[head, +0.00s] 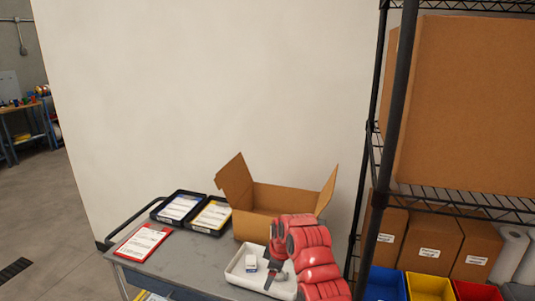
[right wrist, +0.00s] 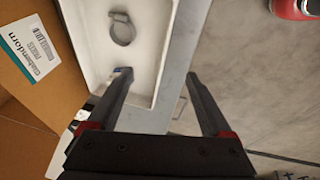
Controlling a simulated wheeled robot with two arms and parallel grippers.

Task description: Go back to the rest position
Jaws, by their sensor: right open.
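My right gripper (head: 274,278) reaches in from the lower right over the white tray (head: 234,276) on the cart. In the right wrist view the right gripper (right wrist: 158,75) has its two fingers spread with nothing held between them. One finger overlaps the inside of the white tray (right wrist: 147,50), and the other is past its outer wall. I cannot tell how high above the tray they are. A metal ring clamp (right wrist: 122,28) lies in the tray. A small white block (head: 251,263) shows in the tray in the head view. My left gripper is not in view.
An open cardboard box (head: 285,197) stands on the grey cart (head: 185,262) behind the tray. Two black trays with papers (head: 180,206) and a red-framed sheet (head: 142,243) lie at the left. A black wire shelf (head: 458,199) with boxes and coloured bins stands close on the right.

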